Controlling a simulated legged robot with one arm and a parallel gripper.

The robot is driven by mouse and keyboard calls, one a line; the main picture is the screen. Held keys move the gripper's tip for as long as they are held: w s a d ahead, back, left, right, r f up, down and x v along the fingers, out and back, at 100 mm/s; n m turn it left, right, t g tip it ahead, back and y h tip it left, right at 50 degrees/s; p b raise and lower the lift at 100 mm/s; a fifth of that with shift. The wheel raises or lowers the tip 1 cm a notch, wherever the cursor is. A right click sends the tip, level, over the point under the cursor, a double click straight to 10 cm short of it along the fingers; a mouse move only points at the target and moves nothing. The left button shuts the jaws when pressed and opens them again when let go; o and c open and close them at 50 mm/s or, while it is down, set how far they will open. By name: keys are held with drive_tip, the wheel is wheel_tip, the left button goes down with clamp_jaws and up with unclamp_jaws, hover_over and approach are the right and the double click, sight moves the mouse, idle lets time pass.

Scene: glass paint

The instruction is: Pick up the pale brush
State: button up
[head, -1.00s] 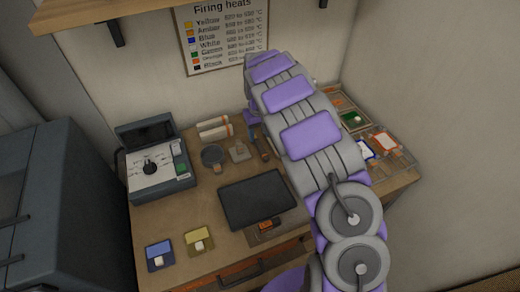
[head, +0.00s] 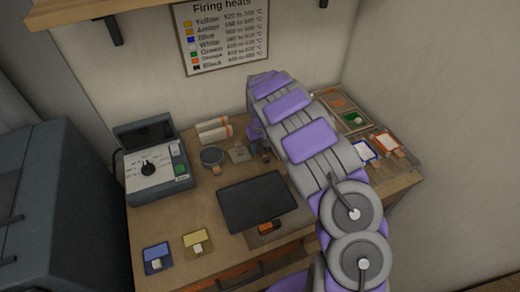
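My arm reaches over the workbench (head: 150,222) from the lower right. My gripper (head: 258,133) is at its far end, low over the back middle of the bench. The arm's links hide most of it, and I cannot see whether its fingers are apart or holding anything. Small dark and brownish items (head: 265,153) stand just below it, too small to identify. I cannot make out the pale brush; it may be hidden behind my arm.
A dark flat slab (head: 257,202) lies mid-bench. Left are a control box (head: 155,168), a round dark pot (head: 212,158) and pale rolls (head: 213,132). Framed trays (head: 342,108) are right. A shelf (head: 90,14) overhangs.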

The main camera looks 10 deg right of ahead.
sight(260, 148)
clamp_jaws()
idle(0.4)
drive_tip(key=shift+r, duration=0.45)
wheel_tip(260, 148, up, 3)
drive_tip(key=shift+p, duration=0.55)
drive_tip(key=s, duration=0.5)
drive_tip(key=s+p, duration=0.1)
drive_tip(key=s, duration=0.4)
drive_tip(key=s+a+r, duration=0.1)
drive_tip(key=s, duration=0.5)
drive_tip(key=shift+a+p, duration=0.1)
drive_tip(key=shift+p, duration=0.25)
drive_tip(key=shift+c, duration=2.3)
unclamp_jaws()
clamp_jaws()
